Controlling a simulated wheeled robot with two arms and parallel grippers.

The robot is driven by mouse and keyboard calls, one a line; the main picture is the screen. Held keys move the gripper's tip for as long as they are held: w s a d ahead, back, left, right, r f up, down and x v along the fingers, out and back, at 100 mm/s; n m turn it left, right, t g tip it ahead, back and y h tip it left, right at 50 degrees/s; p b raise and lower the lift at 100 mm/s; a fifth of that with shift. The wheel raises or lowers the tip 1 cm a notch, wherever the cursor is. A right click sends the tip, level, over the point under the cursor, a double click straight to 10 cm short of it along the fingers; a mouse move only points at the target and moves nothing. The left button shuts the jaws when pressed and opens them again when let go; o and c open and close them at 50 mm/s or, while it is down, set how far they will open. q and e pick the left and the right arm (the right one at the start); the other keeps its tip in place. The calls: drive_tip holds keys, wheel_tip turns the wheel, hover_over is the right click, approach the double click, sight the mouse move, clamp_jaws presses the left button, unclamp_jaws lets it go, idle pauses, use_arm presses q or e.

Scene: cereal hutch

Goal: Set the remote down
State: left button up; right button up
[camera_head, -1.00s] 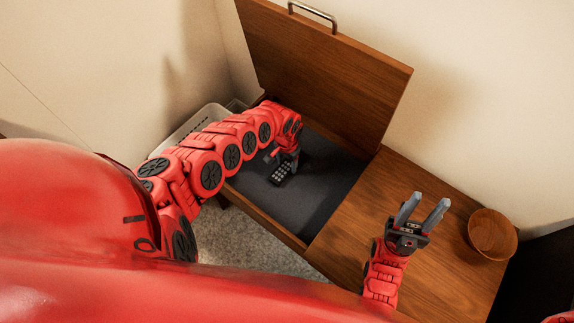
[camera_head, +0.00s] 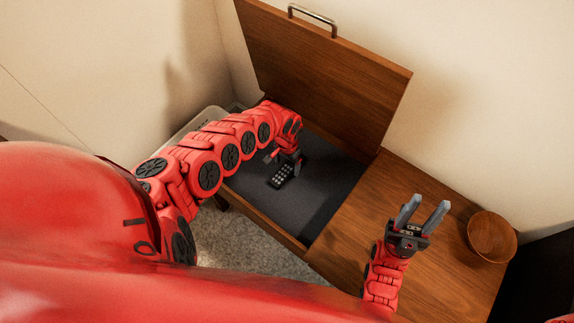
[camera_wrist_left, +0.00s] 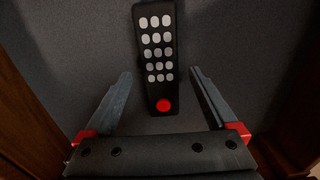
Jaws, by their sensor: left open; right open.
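The black remote (camera_head: 284,174) lies on the dark grey floor (camera_head: 318,203) of the open wooden compartment. In the left wrist view the remote (camera_wrist_left: 157,50) shows pale buttons and one red button.
The raised wooden lid (camera_head: 325,75) with a metal handle (camera_head: 313,18) stands behind the compartment. A wooden bowl (camera_head: 492,237) sits on the wooden top at right. A light basket (camera_head: 200,120) stands left of the compartment, partly behind my left arm.

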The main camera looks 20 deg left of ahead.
sight(287, 168)
use_arm(q)
wheel_tip(287, 168, up, 11)
drive_tip(key=p, duration=0.3)
drive_tip(key=shift+s+f, duration=0.1)
drive_tip(key=shift+f, duration=0.1)
